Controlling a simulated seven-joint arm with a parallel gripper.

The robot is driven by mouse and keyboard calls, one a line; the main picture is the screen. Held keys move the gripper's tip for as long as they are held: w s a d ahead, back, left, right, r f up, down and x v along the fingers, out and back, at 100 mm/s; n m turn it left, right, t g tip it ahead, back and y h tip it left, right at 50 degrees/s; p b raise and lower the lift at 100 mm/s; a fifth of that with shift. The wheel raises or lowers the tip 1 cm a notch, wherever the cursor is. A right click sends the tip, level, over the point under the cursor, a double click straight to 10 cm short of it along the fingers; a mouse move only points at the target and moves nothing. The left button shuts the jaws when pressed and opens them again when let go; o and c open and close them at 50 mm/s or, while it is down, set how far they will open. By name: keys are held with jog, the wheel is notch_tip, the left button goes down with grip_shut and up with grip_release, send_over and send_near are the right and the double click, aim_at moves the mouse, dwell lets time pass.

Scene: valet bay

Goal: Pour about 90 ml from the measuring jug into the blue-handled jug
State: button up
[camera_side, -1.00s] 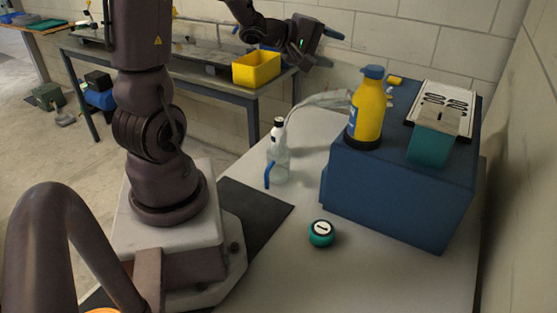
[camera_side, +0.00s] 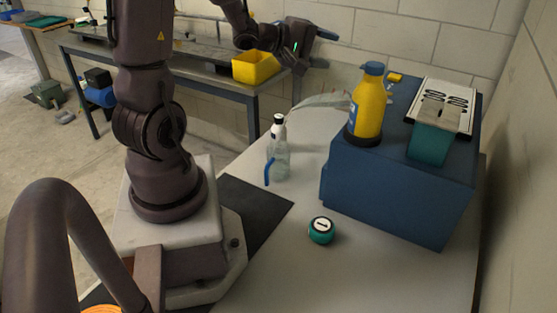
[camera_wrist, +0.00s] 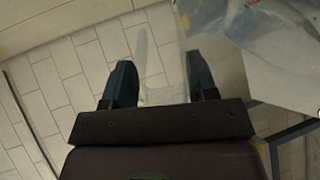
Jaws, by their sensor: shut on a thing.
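My gripper (camera_side: 318,52) is high at the upper middle of the side view, shut on a clear measuring jug. Liquid levels in both jugs, and any falling stream, cannot be made out.
A dark-capped bottle top (camera_side: 279,121) shows right at the blue-handled jug. A blue box (camera_side: 395,195) on the right carries a yellow bottle (camera_side: 369,105), a white panel (camera_side: 446,98) and a teal block (camera_side: 430,143). A teal round item (camera_side: 321,231) sits in front; table around it is clear.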

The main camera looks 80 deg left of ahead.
aim_at(348, 44)
jog(key=shift+s+f+p, duration=0.15)
jog(key=shift+s+p, duration=0.05)
jog(key=shift+p, duration=0.1)
jog(key=w+r+g, duration=0.2)
jog(key=w, duration=0.1)
jog(key=w+r+g, duration=0.1)
jog(key=w, duration=0.1)
jog(key=shift+w+d+r, duration=0.15)
jog(key=shift+w+d, duration=0.1)
jog(key=shift+d, duration=0.15)
jog(key=shift+w+r+g+b, duration=0.3)
jog(key=shift+w+r+g, duration=0.1)
jog(key=shift+r, duration=0.1)
jog(key=shift+w+r, duration=0.15)
jog(key=shift+w, duration=0.05)
dwell(1.5)
